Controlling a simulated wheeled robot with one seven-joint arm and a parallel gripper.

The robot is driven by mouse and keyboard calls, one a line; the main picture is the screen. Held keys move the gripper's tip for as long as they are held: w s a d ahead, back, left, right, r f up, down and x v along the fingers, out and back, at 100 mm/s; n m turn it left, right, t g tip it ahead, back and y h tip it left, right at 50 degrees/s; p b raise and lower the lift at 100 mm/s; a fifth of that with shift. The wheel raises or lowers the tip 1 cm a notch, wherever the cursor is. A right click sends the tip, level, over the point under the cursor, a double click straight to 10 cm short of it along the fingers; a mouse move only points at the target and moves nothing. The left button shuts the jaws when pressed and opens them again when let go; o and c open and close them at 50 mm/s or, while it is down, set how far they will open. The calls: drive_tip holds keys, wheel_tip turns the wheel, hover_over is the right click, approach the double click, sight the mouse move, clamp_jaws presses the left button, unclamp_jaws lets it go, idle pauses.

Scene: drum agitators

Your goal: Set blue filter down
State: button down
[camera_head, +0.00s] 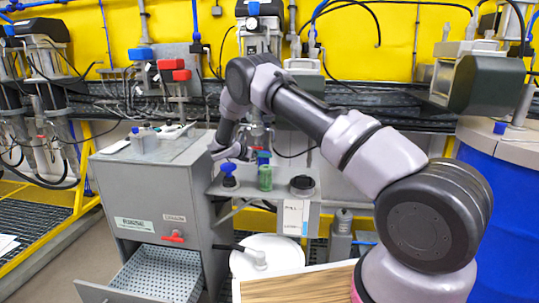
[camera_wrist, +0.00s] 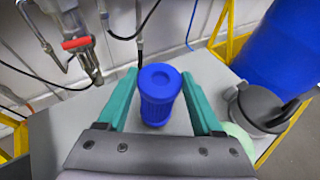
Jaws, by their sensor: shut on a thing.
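The blue filter (camera_wrist: 161,94) is a ribbed blue cylinder with a round top, seen from above in the wrist view. It is between the two teal fingers of my gripper (camera_wrist: 160,100), which is shut on it. The grey shelf top (camera_wrist: 112,145) lies beneath; I cannot tell whether the filter touches it. In the head view, the blue piece (camera_head: 229,169) at the shelf's left end appears to be the filter. My arm comes down from above there, and the fingers are hard to make out.
A green bottle-like thing (camera_head: 265,178) and a dark round pot (camera_head: 302,184) stand to the right on the shelf. A grey cabinet (camera_head: 150,195) stands left. A pipe with a red valve (camera_wrist: 76,43) hangs nearby. A large blue drum (camera_head: 500,220) is farther right.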

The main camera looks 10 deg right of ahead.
drive_tip(key=shift+w+d, duration=0.55)
drive_tip(key=shift+d, duration=0.05)
drive_tip(key=shift+x, duration=1.85)
drive_tip(key=shift+f, duration=0.1)
drive_tip(key=shift+c, duration=0.2)
unclamp_jaws()
drive_tip(key=v, duration=1.2)
drive_tip(key=shift+r, duration=0.2)
